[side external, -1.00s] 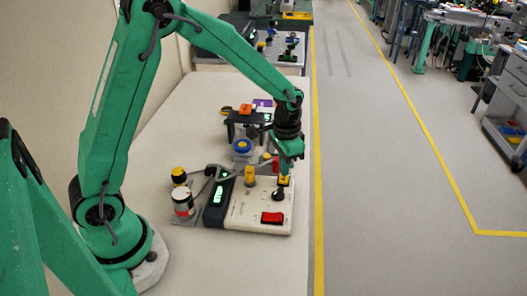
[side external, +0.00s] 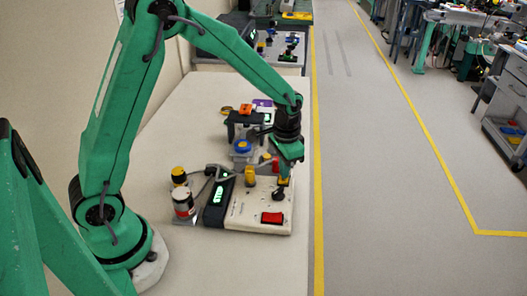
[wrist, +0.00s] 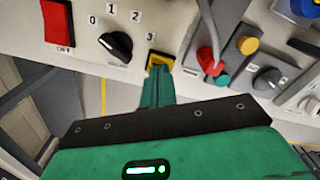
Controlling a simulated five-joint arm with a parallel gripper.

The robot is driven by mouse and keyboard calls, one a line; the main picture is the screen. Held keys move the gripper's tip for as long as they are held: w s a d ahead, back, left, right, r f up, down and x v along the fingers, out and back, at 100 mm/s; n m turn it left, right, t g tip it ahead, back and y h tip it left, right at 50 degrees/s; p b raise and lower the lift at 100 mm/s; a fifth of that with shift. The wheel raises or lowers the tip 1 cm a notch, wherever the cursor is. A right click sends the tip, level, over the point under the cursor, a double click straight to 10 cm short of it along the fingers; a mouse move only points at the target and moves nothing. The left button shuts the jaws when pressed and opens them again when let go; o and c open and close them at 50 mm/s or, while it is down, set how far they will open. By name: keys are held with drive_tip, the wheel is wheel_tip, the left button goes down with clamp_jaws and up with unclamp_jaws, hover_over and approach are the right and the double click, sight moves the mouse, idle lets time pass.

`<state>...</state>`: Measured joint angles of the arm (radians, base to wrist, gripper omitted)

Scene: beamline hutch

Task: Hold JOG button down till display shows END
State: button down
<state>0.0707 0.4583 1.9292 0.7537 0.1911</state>
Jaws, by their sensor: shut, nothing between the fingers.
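My gripper (side external: 284,180) is shut and empty, pointing down over the right rear part of the cream control panel (side external: 245,218). In the wrist view its shut fingertips (wrist: 158,74) meet a yellow square button (wrist: 161,60) in a dark frame, covering its near part. They look to be touching it; how far it is pressed, I cannot tell. No JOG label is readable; the fingers may hide it. The dark display unit (side external: 206,213) on the panel's left has a lit green screen (side external: 219,193); its characters are too small to read.
A black rotary knob (wrist: 116,45) with marks 0 to 3 and a red switch (wrist: 58,22) marked OFF are close to the button. Bare table lies further left.

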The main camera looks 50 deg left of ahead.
drive_tip(key=shift+f, duration=0.5)
idle(0.4)
drive_tip(key=shift+r, duration=0.2)
idle(2.1)
drive_tip(key=shift+r, duration=3.35)
drive_tip(key=s+a+r+n+t, duration=0.1)
drive_tip(key=s+r+t, duration=0.1)
drive_tip(key=s+r, duration=0.4)
drive_tip(key=s+a+r+n+t, duration=0.2)
drive_tip(key=s+r, duration=0.5)
drive_tip(key=s, duration=0.7)
drive_tip(key=shift+s+r+t, duration=0.25)
drive_tip(key=shift+s+t, duration=0.05)
drive_tip(key=shift+t, duration=0.5)
